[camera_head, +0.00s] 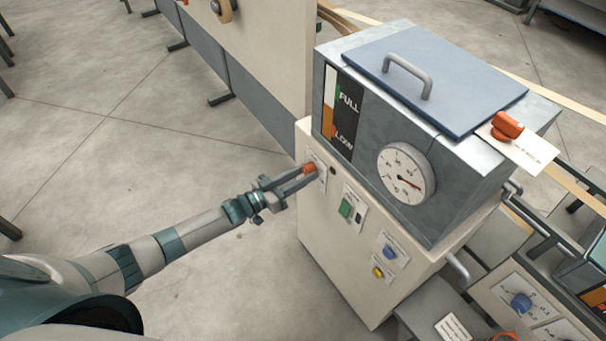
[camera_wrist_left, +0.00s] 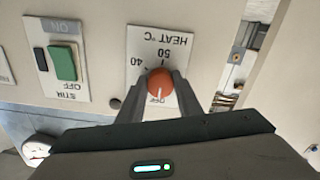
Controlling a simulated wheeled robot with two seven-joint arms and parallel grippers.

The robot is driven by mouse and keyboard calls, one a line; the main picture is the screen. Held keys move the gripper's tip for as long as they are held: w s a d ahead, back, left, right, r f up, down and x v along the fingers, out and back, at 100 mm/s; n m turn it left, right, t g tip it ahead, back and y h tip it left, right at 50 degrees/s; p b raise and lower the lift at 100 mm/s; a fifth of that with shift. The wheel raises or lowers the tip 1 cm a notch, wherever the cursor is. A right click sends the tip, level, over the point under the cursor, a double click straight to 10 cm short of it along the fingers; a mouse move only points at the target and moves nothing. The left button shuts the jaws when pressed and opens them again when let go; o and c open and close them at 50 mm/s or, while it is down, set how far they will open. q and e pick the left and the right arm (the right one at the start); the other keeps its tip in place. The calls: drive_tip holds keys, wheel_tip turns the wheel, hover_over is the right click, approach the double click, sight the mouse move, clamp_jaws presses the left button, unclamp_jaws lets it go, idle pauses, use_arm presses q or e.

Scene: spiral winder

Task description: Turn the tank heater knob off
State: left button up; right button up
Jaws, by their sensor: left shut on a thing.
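The tank heater knob (camera_wrist_left: 160,79) is orange-red and sits on a white plate (camera_wrist_left: 148,50) marked HEAT °C, seen upside down in the left wrist view. The white line on the knob lies on its side toward the word OFF. The knob also shows in the head view (camera_head: 309,169), on the upper left of the cream cabinet front. My left gripper (camera_head: 300,177) is shut on the knob, one finger on each side. My right gripper is in neither view.
A green STIR switch (camera_head: 346,209), a blue knob (camera_head: 389,252) and a yellow knob (camera_head: 378,272) are on the same cabinet front. Above stands the grey tank with a round dial (camera_head: 405,174) and handled lid (camera_head: 440,80). The floor left of the cabinet is clear.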

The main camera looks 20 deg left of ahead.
use_arm(q)
drive_tip(key=o, duration=1)
drive_tip(key=shift+o, duration=0.2)
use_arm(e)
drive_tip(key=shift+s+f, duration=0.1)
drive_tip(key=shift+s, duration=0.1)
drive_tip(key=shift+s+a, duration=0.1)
use_arm(q)
drive_tip(key=shift+s+a, duration=0.1)
drive_tip(key=shift+s+a+f, duration=0.1)
drive_tip(key=shift+s+a, duration=0.3)
drive_tip(key=shift+s, duration=0.05)
drive_tip(key=b+v, duration=0.2)
drive_tip(key=v, duration=1.4)
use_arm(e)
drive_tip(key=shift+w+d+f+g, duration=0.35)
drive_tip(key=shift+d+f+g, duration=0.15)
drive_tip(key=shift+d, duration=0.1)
